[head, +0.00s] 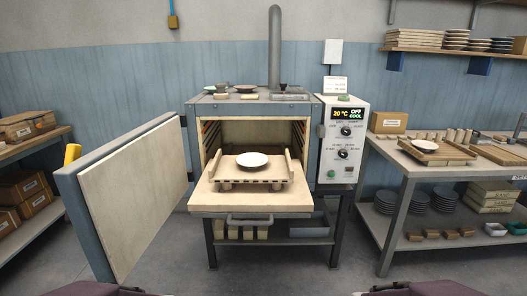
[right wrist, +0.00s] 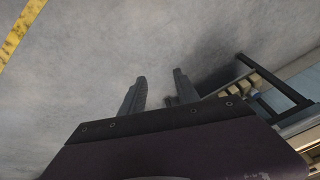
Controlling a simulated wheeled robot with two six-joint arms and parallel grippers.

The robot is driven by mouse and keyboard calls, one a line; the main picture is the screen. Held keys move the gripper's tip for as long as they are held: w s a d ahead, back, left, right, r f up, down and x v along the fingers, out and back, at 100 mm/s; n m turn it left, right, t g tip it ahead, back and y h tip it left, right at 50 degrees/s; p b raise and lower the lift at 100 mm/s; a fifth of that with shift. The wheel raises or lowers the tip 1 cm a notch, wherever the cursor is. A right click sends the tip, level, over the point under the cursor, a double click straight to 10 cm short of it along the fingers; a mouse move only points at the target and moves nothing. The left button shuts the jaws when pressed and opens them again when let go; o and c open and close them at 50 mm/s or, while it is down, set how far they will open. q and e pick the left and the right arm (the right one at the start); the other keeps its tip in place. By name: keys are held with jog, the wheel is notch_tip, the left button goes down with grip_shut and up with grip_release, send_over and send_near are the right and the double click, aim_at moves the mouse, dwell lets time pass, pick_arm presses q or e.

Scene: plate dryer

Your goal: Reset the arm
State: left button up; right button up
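The dryer (head: 247,104) stands ahead with its door (head: 130,195) swung open to the left. A pale shelf (head: 250,200) sticks out of its opening. On the shelf is a wooden rack (head: 226,178) bearing a white plate (head: 252,160). My right gripper (right wrist: 158,90) is in the right wrist view, its two fingers apart with nothing held, above the grey floor. In the head view only purple parts of my arms show at the bottom edge, far in front of the dryer. My left gripper's fingers cannot be made out there.
The control panel (head: 343,140) reads 20 °C, OFF and COOL. A workbench (head: 402,165) with boards and stacked plates stands at right, under a wall shelf (head: 455,50). A left bench (head: 32,140) holds boxes. The floor before the dryer is clear.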

jog(key=s+f+n+g, duration=0.1)
jog(key=s+n+g, duration=0.1)
jog(key=s+n, duration=0.35)
notch_tip(320, 180, up, 21)
jog(key=m+p, duration=0.1)
jog(key=p, duration=2)
jog(key=shift+f, duration=0.1)
